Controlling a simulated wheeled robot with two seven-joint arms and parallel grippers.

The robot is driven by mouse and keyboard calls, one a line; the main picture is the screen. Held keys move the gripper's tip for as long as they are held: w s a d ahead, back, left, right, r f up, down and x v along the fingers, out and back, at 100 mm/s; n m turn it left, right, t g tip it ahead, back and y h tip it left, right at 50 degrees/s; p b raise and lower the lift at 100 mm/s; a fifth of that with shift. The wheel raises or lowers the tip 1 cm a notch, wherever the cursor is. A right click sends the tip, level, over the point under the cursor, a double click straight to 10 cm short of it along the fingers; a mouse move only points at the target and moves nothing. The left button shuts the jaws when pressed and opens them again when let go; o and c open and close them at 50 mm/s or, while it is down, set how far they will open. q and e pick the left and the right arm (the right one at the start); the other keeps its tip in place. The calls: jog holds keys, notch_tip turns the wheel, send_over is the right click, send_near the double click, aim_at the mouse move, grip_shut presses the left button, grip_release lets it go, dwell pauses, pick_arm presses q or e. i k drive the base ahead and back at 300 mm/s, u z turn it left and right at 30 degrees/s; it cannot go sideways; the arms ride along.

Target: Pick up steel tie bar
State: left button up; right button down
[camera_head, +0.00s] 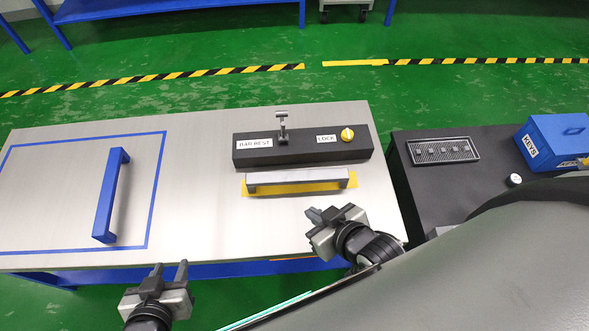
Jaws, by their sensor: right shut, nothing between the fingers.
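The steel tie bar (297,177), a pale grey bar with darker ends, lies across a yellow patch (290,190) on the steel-topped table (200,220), in front of the black block. My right gripper (316,213) is shut and empty, just in front of the bar's right part and apart from it in the picture. My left gripper (170,271) is open and empty, its two fingers pointing up the picture at the table's front edge, left of and nearer than the bar. My grey body covers the lower right.
A black block (300,148) labelled BAR REST and LOCK carries an upright metal bracket (282,125) and a yellow knob (347,134). A blue handle (109,197) stands inside a blue outline at left. A dark table (440,185) at right bears a blue KEYS box (553,143).

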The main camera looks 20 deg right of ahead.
aim_at(341, 175)
jog(key=z, duration=0.75)
jog(key=k, duration=0.5)
jog(key=z, duration=0.4)
jog(key=i, duration=0.55)
jog(key=u, duration=0.55)
